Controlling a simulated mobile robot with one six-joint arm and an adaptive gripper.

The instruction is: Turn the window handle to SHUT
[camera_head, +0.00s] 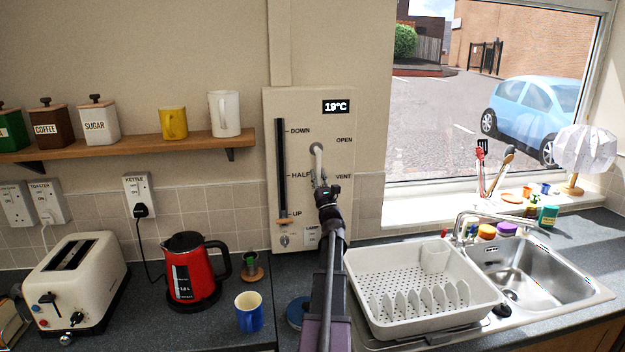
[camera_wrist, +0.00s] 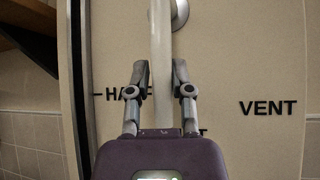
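The window handle (camera_head: 318,163) is a pale lever on a beige wall panel (camera_head: 361,110). It hangs from a round pivot and points almost straight down. OPEN and VENT (camera_wrist: 268,108) are printed to its right. My gripper (camera_head: 323,187) is at the handle's lower part. In the wrist view, the two fingers of my gripper (camera_wrist: 160,80) stand on either side of the handle (camera_wrist: 161,40), with a narrow gap showing at the left finger. Contact on the right is unclear. A label below is mostly hidden by my gripper; only its last letter, T, shows.
A slider (camera_head: 284,221) sits near UP in a dark slot on the panel's left. A display (camera_head: 337,106) reads 19°C. A shelf (camera_head: 110,150) is left of the panel. A dish rack (camera_head: 365,318), red kettle (camera_head: 190,270) and blue mug (camera_head: 249,312) stand below.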

